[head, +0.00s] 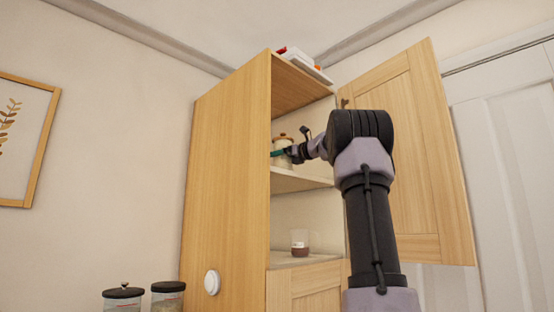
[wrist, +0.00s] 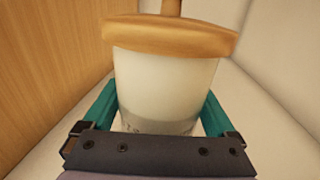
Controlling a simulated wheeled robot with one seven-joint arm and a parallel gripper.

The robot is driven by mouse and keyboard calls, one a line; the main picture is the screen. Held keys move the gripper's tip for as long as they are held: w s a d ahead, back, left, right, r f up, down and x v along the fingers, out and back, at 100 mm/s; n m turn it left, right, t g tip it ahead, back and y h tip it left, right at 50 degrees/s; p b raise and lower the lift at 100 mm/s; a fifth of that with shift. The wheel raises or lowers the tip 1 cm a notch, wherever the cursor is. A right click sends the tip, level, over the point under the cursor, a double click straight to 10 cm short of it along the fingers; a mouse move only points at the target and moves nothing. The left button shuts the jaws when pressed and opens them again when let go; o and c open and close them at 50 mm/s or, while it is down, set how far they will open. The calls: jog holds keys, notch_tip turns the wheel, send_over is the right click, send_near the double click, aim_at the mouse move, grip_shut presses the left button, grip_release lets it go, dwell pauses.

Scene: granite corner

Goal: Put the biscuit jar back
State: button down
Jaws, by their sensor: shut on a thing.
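The biscuit jar (wrist: 165,85) is cream-coloured with a wooden lid and knob, and fills the middle of the wrist view. In the head view the jar (head: 281,157) is inside the open cabinet, at the upper shelf (head: 300,179). My gripper (wrist: 160,115) is shut on the jar, with a teal finger on each side of its body. In the head view my gripper (head: 284,153) reaches into the cabinet from the right. The jar looks upright. I cannot tell whether its base touches the shelf, and its lower front is hidden by my gripper.
The cabinet door (head: 415,150) stands open on the right, close to my arm. The cabinet side wall (head: 228,170) is on the left. A small glass jar (head: 299,243) stands on the shelf below. Two dark-lidded jars (head: 122,299) stand at lower left.

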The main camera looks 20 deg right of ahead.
dwell(0.3)
grip_release()
jog(key=shift+f, duration=0.1)
jog(key=shift+s+d, duration=0.1)
jog(key=shift+s, duration=0.15)
jog(key=v, duration=1.1)
jog(key=shift+s+d, duration=0.15)
jog(key=shift+s, duration=0.05)
